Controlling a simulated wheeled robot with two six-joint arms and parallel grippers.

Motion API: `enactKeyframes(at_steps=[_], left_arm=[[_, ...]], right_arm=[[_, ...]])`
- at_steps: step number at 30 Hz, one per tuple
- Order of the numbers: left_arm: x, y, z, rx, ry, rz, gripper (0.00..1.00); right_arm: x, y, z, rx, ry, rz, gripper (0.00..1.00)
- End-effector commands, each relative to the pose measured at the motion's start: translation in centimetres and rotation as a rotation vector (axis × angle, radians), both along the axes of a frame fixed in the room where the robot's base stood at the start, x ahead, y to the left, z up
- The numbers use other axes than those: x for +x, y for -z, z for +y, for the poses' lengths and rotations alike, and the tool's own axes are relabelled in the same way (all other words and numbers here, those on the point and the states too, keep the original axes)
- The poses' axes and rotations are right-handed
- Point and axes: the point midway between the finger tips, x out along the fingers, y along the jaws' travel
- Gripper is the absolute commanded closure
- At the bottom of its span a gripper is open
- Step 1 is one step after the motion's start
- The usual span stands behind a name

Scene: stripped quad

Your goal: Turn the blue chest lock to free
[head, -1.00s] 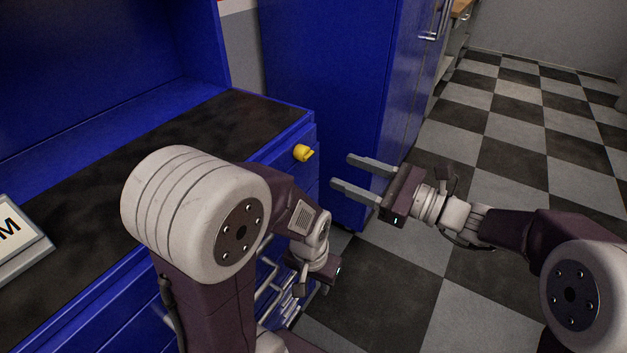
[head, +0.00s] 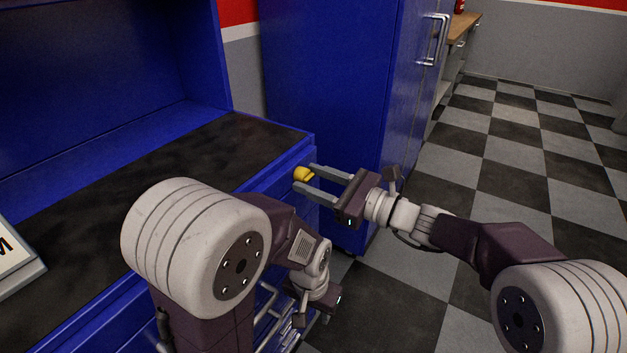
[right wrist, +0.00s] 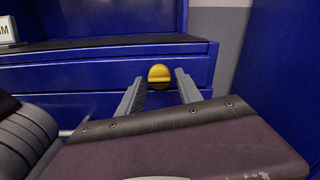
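The lock is a yellow knob (head: 303,174) on the front of the blue chest (head: 270,180), near its right corner below the dark top. In the right wrist view the knob (right wrist: 159,75) shows a raised grip bar lying about level. My right gripper (head: 304,177) is open, its two fingers pointing at the chest front. In the right wrist view its fingertips (right wrist: 160,78) stand to either side of the knob, with gaps; I cannot tell how deep they reach. My left gripper (head: 318,304) hangs low by the drawer handles; its fingers are not clear.
A tall blue cabinet (head: 325,90) stands behind and right of the chest, close to my right gripper. Silver drawer handles (head: 268,310) stick out near my left arm. The checkered floor at right is clear.

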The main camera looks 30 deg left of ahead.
Motion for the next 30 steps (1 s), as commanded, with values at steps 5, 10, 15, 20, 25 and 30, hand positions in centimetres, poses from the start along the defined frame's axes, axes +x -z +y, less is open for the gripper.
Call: enactKeyframes(at_steps=[5,10,15,20,25,30], left_arm=[[0.0,0.0,0.0,0.000,0.000,0.000,0.64],[0.0,0.2,0.0,0.000,0.000,0.000,0.64],[0.0,1.3,0.0,0.000,0.000,0.000,0.64],[0.0,3.2,0.0,0.000,0.000,0.000,0.64],[0.0,5.6,0.0,0.000,0.000,0.000,0.64],[0.0,8.0,0.0,0.000,0.000,0.000,0.64]], right_arm=[[0.0,0.0,0.0,0.000,0.000,0.000,1.00],[0.0,0.1,0.0,-0.001,0.000,-0.009,1.00],[0.0,0.3,0.0,-0.004,0.001,-0.061,1.00],[0.0,0.5,0.0,-0.010,0.000,-0.165,1.00],[0.1,0.7,0.0,-0.022,0.000,-0.316,1.00],[0.1,0.6,0.0,-0.035,0.000,-0.478,1.00]])
